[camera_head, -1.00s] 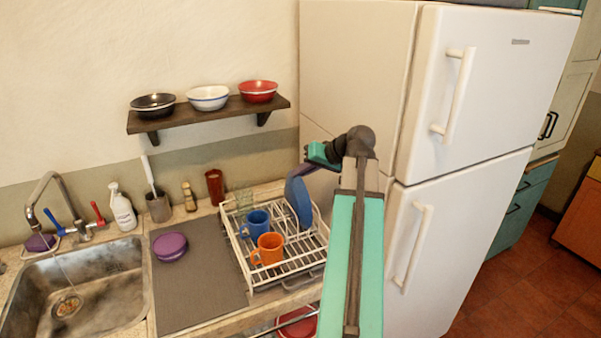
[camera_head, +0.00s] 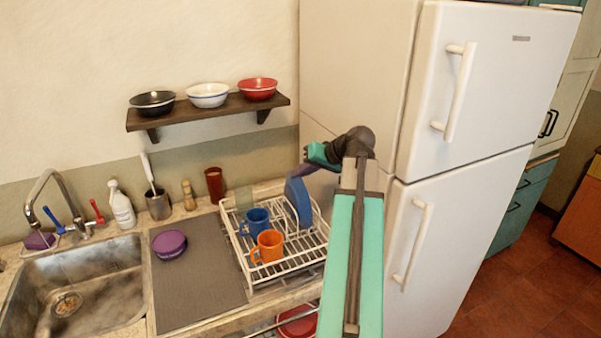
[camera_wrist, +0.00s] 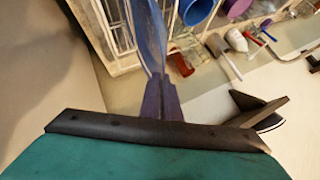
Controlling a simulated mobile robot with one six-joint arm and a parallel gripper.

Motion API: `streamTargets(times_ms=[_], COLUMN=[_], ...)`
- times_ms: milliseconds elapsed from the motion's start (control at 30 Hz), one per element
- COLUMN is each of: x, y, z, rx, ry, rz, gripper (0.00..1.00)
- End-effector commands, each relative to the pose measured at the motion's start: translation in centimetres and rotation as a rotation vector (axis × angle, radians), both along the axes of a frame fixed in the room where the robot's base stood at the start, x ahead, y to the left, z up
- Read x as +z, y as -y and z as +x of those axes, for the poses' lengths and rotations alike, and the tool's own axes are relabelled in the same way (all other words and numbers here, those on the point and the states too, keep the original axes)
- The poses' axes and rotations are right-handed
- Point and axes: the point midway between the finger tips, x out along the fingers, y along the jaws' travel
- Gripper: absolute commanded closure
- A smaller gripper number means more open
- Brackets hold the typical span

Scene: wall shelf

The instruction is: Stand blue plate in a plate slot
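The blue plate (camera_head: 297,203) stands on edge, leaning a little, at the right rear of the white dish rack (camera_head: 292,265). In the wrist view the plate (camera_wrist: 149,35) shows nearly edge-on, running up from my fingertips. My gripper (camera_head: 301,170) is above the plate, its dark fingers close together on the upper rim. The wrist view shows the fingers of my gripper (camera_wrist: 158,85) shut on the rim. I cannot tell whether the lower edge sits between slot wires.
A blue mug (camera_head: 255,222) and an orange mug (camera_head: 268,247) stand in the rack, left of the plate. The fridge (camera_head: 362,80) is close on the right. A shelf (camera_head: 205,113) with several bowls hangs behind. A purple dish (camera_head: 169,244) lies on the grey mat (camera_head: 195,290).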

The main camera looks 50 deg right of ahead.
Motion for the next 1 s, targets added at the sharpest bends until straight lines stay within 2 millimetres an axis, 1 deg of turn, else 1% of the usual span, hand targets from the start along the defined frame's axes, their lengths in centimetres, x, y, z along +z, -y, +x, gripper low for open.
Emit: streamTargets(times_ms=[567,667,700,733,1000], x=[-0.20,-0.20,-0.20,-0.21,-0.31], y=[0.01,0.00,0.01,0.00,0.00], z=[0.02,0.03,0.02,0.02,-0.03], rx=[0.000,0.000,0.000,0.000,0.000], ry=[0.001,0.001,0.001,0.001,-0.001], rz=[0.000,0.000,0.000,0.000,0.000], gripper=[1.00,0.84,0.77,0.75,0.75])
